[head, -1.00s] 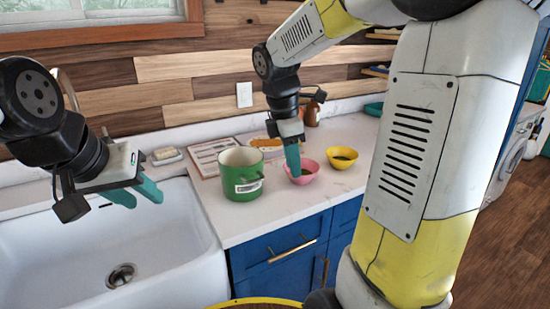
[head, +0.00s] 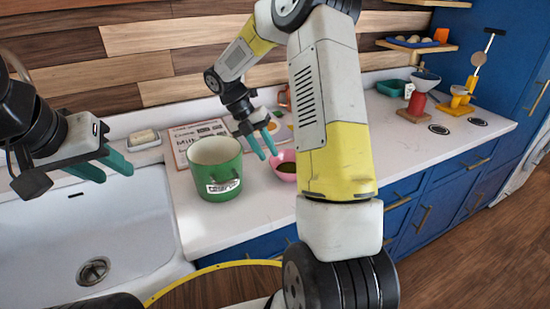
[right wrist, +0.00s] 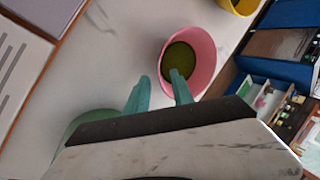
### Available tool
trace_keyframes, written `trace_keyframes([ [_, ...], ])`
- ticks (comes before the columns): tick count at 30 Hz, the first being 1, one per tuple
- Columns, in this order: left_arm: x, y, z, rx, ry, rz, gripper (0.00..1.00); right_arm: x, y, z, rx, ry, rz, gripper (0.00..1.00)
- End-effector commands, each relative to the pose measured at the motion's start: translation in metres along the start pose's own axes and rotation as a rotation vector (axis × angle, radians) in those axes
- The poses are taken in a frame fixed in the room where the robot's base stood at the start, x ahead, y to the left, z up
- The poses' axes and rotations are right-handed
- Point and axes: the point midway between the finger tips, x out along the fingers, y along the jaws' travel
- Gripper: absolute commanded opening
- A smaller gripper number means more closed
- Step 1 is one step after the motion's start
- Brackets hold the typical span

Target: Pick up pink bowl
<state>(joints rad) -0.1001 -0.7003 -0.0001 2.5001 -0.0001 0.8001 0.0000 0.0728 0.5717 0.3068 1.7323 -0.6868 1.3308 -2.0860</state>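The pink bowl (head: 281,174) stands upright on the white counter, right of the green pot; my right arm hides its right side in the head view. My right gripper (head: 262,149) is open and empty, above and slightly left of the bowl. In the right wrist view its fingers (right wrist: 157,85) are apart, and the right fingertip overlaps the bowl's rim; I cannot tell whether they touch. My left gripper (head: 102,166) is open and empty above the sink.
The green pot (head: 208,172) stands close left of the bowl. A printed board (head: 183,134) lies behind it. A yellow bowl (right wrist: 238,5) is near the pink one. The sink (head: 110,225) is at left. The counter right of my arm has free room, with a red-based item (head: 417,103) farther back.

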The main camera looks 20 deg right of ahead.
Motion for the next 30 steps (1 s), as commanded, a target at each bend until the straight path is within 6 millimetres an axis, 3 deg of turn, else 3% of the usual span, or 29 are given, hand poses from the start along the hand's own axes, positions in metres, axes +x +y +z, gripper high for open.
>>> trace_keyframes([
  [7,0.000,0.000,0.000,0.000,0.000,0.000,0.36,0.036,0.000,-0.001,0.001,0.001,-0.001,0.29],
  [16,0.000,0.000,0.000,0.000,0.000,0.000,0.36,0.041,0.000,-0.001,0.002,0.000,0.000,0.29],
  [21,0.000,0.000,0.000,0.000,0.000,0.000,0.36,0.041,0.000,-0.001,0.002,0.000,0.001,0.00],
  [30,0.000,0.000,0.000,0.000,0.000,0.000,0.36,0.040,0.000,-0.001,0.002,-0.001,0.001,0.00],
])
